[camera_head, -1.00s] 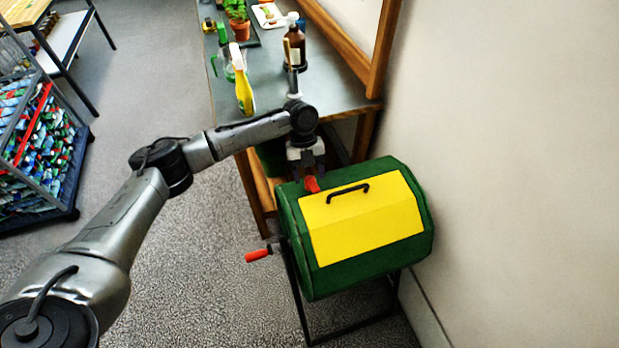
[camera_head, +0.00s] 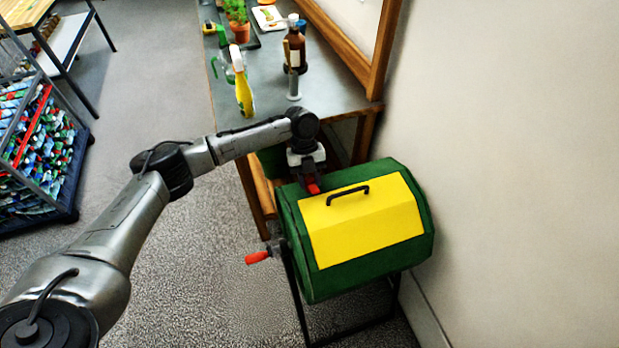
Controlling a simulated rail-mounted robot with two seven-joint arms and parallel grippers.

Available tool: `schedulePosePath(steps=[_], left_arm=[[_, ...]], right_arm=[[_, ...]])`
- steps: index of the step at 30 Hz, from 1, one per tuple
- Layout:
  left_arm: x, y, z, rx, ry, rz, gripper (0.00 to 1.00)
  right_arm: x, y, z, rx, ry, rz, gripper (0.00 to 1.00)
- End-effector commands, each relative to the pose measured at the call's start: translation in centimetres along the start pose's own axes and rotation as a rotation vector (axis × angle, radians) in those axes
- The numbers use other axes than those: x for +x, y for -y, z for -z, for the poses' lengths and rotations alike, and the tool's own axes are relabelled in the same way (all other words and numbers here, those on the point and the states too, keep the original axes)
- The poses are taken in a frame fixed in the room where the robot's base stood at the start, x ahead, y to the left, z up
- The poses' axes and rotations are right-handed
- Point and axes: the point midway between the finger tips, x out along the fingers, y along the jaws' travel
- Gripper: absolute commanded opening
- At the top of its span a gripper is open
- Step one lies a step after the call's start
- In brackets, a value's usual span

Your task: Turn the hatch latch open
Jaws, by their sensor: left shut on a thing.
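A green drum (camera_head: 372,274) on a dark stand has a yellow hatch (camera_head: 365,228) on its upper side, with a black handle (camera_head: 347,193). The hatch lies closed. A red latch (camera_head: 313,188) is at the hatch's far left edge. My left gripper (camera_head: 311,183) comes down on the latch from above and is shut on it. The gripper's fingers cover much of the latch, so its exact angle is hard to tell. My right gripper is out of the view.
A red crank handle (camera_head: 257,257) sticks out of the drum's left side. Behind stands a table (camera_head: 270,88) with a yellow spray bottle (camera_head: 243,92), a brown bottle (camera_head: 294,48) and a plant (camera_head: 238,20). A wall is close on the right. A filled wire cage (camera_head: 40,150) stands left.

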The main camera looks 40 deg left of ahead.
Motion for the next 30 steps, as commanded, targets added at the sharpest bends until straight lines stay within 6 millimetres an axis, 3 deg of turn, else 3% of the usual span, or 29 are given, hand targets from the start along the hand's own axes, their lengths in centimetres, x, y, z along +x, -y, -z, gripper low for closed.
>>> schedulePosePath(steps=[11,30], left_arm=[[-0.4,0.0,0.2,-0.057,-0.003,-0.004,0.10],[-0.5,0.2,0.2,-0.612,-0.007,-0.037,0.10]], right_arm=[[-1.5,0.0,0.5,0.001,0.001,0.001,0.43],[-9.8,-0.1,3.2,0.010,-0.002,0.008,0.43]])
